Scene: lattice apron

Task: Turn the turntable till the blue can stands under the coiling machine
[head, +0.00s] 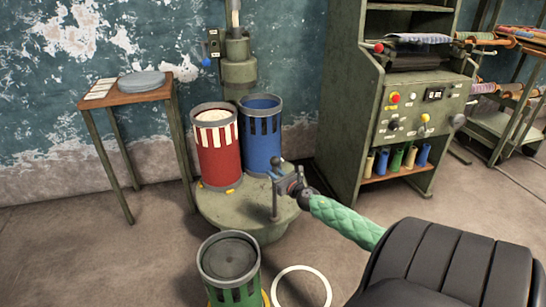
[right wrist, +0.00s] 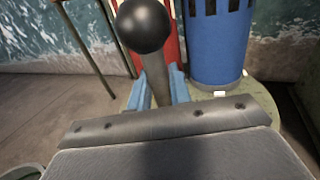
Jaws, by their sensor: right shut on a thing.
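The turntable (head: 240,213) is a round grey-green disc low on the floor. A red can (head: 218,155) with white filling stands at its left. The machine's lower part is partly hidden behind the cans. An upright handle post (head: 275,205) with a black ball knob (right wrist: 141,26) rises from the turntable's front right. My right gripper (head: 284,184) is shut on this post below the knob; its blue fingers (right wrist: 158,88) show on both sides. My left gripper is out of view.
A green can (head: 231,262) stands on the floor in front, near a white ring (head: 301,287). A small wooden-topped table (head: 128,97) is at the left. A green cabinet (head: 345,120) with a control panel stands close on the right.

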